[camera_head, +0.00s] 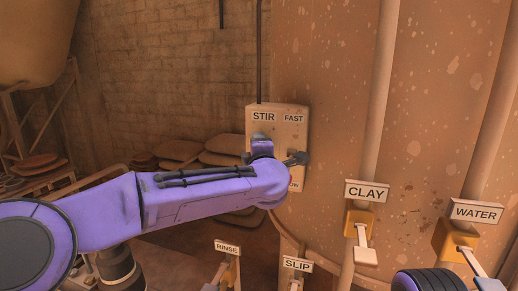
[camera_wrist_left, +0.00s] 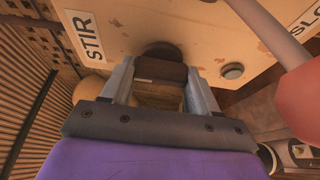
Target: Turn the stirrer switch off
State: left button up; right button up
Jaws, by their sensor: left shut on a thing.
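The stirrer switch box (camera_head: 283,118) is a pale panel on the big rusty vessel, with STIR and FAST labels. In the left wrist view a dark brown switch knob (camera_wrist_left: 160,72) with a pale mark is on the box near the STIR label (camera_wrist_left: 88,38). My left gripper (camera_head: 262,140) reaches the box from the left. In its wrist view, the gripper's fingers (camera_wrist_left: 160,80) are on either side of the knob and shut on it. In the head view the gripper and wrist hide most of the knob. My right gripper is out of view.
A speed lever with a round knob (camera_head: 298,158) sticks out beside my left gripper; its reddish ball (camera_wrist_left: 302,100) is close in the wrist view. CLAY (camera_head: 367,191), WATER (camera_head: 477,211), SLIP (camera_head: 298,265) and RINSE (camera_head: 228,247) valve labels are below. Sacks (camera_head: 180,149) lie behind.

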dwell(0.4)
pick_arm(q)
jog(key=o, duration=1.1)
jog(key=shift+c, duration=0.2)
jog(key=s+b, duration=0.5)
jog(key=s, duration=0.5)
jog(key=shift+s+d, duration=0.25)
jog(key=shift+d, duration=0.2)
